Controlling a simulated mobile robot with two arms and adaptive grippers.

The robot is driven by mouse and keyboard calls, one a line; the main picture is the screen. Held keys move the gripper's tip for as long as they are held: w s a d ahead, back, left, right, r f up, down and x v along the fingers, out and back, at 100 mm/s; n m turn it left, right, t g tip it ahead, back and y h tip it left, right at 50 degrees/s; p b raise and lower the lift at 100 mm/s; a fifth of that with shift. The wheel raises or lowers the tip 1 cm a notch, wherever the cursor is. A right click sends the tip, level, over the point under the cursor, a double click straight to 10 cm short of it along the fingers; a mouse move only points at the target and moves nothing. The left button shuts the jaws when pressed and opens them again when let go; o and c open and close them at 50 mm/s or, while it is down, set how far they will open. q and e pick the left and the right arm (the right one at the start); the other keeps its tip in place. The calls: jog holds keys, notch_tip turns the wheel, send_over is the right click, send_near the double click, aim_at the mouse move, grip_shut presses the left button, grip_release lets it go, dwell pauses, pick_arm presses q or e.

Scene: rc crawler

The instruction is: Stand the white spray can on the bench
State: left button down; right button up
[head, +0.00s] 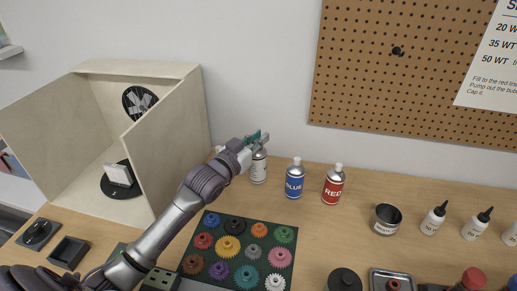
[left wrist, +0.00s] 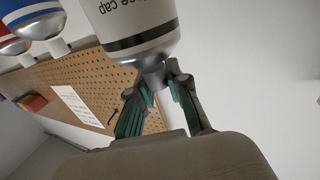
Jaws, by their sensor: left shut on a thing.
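The white spray can (head: 258,167) is near the back of the bench, left of the blue can, and looks upright. Its base is at the bench top or very close above it; I cannot tell which. My left gripper (head: 257,139) is at its top in the head view. In the left wrist view the gripper (left wrist: 158,92) is shut on the narrow top of the white can (left wrist: 135,25), below its black band. The can's top is partly hidden by the fingers. My right gripper is not in view.
The blue can (head: 294,184) and red can (head: 333,186) stand just to the right. A wooden spray booth (head: 165,150) is close on the left. A dark mat with gears (head: 240,250) lies in front. A grey cup (head: 386,219) stands farther right.

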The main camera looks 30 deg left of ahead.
aim_at(259, 151)
pick_arm(q)
jog(key=shift+w+a+f, duration=0.1)
jog(key=shift+w+f, duration=0.05)
notch_tip(259, 151, down, 3)
jog(key=shift+f+p, duration=0.15)
jog(key=shift+p, duration=0.3)
jog(key=shift+f, duration=0.4)
jog(key=c, duration=1.1)
grip_release()
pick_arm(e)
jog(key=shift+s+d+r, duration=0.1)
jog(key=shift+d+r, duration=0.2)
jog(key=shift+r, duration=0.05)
